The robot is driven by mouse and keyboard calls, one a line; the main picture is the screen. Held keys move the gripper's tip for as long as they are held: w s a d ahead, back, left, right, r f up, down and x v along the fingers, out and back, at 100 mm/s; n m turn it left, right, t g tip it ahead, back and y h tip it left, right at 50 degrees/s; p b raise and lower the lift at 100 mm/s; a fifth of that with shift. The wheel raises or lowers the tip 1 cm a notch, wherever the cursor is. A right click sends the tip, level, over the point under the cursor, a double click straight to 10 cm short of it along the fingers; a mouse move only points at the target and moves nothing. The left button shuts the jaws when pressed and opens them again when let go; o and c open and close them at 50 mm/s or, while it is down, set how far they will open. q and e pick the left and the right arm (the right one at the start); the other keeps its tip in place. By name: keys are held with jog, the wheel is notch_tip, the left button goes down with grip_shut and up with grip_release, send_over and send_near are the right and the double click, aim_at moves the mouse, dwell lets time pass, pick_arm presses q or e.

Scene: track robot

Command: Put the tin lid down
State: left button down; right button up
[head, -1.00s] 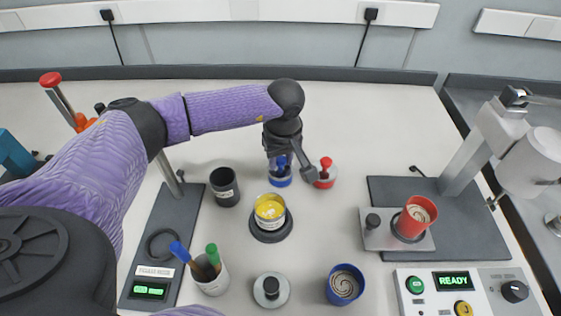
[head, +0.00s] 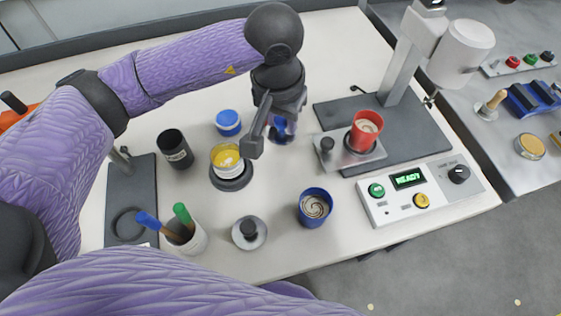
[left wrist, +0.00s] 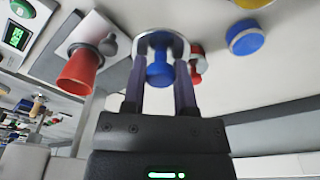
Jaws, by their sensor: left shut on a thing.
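My left gripper (head: 268,128) is shut on the blue knob of a tin lid (head: 283,130). In the left wrist view the blue knob (left wrist: 160,72) sits between the two fingers (left wrist: 160,85), with the lid's pale round disc beyond it. Whether the disc touches the bench cannot be told. A blue tin (head: 228,122) stands to the left of the gripper; it also shows in the left wrist view (left wrist: 245,38). A red-knobbed item (left wrist: 197,62) is close beside the held lid in the wrist view; the gripper hides it in the head view. My right gripper is not in view.
A yellow-filled tin (head: 228,160) stands on a dark round base, with a black pot (head: 175,149) behind left. A black-knobbed lid (head: 249,233), blue cup (head: 315,207) and brush pot (head: 186,238) are nearer. A red cup (head: 366,130) stands on the plate at right.

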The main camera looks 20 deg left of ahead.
aim_at(284, 162)
pick_arm(q)
jog(key=shift+m, duration=0.3)
jog(key=f+b, duration=0.1)
jog(key=f, duration=0.5)
jog(key=f+b, duration=0.1)
jog(key=f, duration=0.3)
jog(key=shift+s+d+b, duration=0.15)
jog(key=shift+d+b, duration=0.1)
jog(key=shift+b, duration=0.05)
jog(key=shift+f, duration=0.1)
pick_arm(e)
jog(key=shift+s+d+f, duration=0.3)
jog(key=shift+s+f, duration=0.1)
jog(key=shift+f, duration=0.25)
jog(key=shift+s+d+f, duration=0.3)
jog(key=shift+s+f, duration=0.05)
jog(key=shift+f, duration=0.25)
